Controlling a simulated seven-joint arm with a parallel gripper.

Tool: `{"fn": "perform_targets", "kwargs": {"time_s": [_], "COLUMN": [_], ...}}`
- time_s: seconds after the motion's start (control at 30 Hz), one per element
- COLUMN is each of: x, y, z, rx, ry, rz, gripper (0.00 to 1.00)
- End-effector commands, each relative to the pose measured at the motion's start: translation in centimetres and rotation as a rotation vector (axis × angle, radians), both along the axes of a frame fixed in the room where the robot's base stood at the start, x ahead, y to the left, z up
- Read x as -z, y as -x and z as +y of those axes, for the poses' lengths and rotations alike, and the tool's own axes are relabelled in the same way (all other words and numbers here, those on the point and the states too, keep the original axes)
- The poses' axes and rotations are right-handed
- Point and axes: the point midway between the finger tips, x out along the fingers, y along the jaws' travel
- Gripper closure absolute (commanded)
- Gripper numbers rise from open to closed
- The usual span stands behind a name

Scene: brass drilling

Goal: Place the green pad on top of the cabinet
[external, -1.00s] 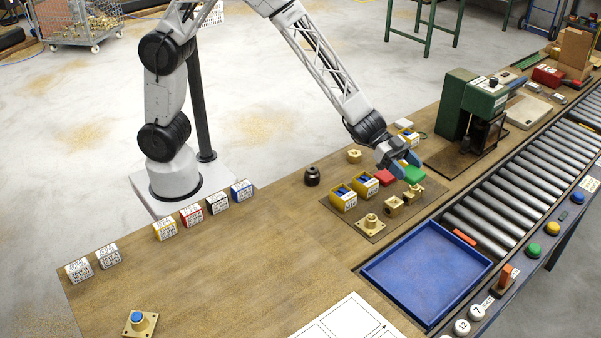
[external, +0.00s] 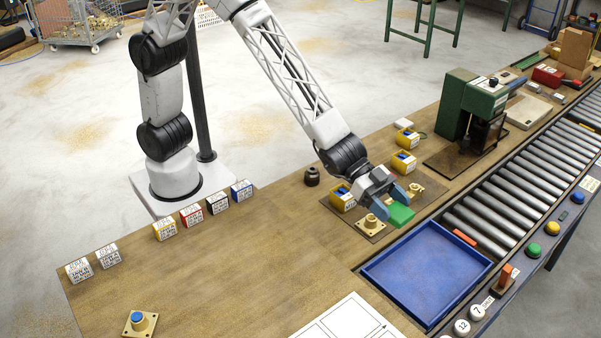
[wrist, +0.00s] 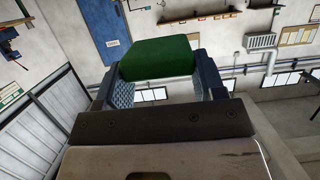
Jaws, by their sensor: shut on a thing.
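The green pad (external: 401,215) is held in my gripper (external: 389,199), between its blue fingers, near the right edge of the dark mat (external: 369,236). In the wrist view the green pad (wrist: 158,59) sits between the two blue jaws (wrist: 162,92). A brass flanged part (external: 371,225) stands just left of the fingers. Whether the pad touches anything below is unclear. Nothing in view is clearly a cabinet; a green machine housing (external: 457,103) stands at the back of the bench.
A blue tray (external: 425,315) and a roller conveyor (external: 520,190) lie to the right. Labelled boxes (external: 191,215) line the bench's back edge. The bench's left middle is clear.

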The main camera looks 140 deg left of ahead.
Motion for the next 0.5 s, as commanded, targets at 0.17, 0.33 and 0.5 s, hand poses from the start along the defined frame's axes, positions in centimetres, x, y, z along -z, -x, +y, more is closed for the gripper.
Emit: {"fn": "perform_targets", "kwargs": {"time_s": [0.17, 0.33, 0.5], "x": [-0.9, -1.6, -2.1], "y": [-1.2, -1.8, -2.1], "z": [-4.5, -8.1, -10.7], "rx": [0.014, 0.029, 0.047], "ry": [0.000, 0.000, -0.001], "rz": [0.000, -0.001, -0.001], "gripper": [0.61, 0.61, 0.61]}}
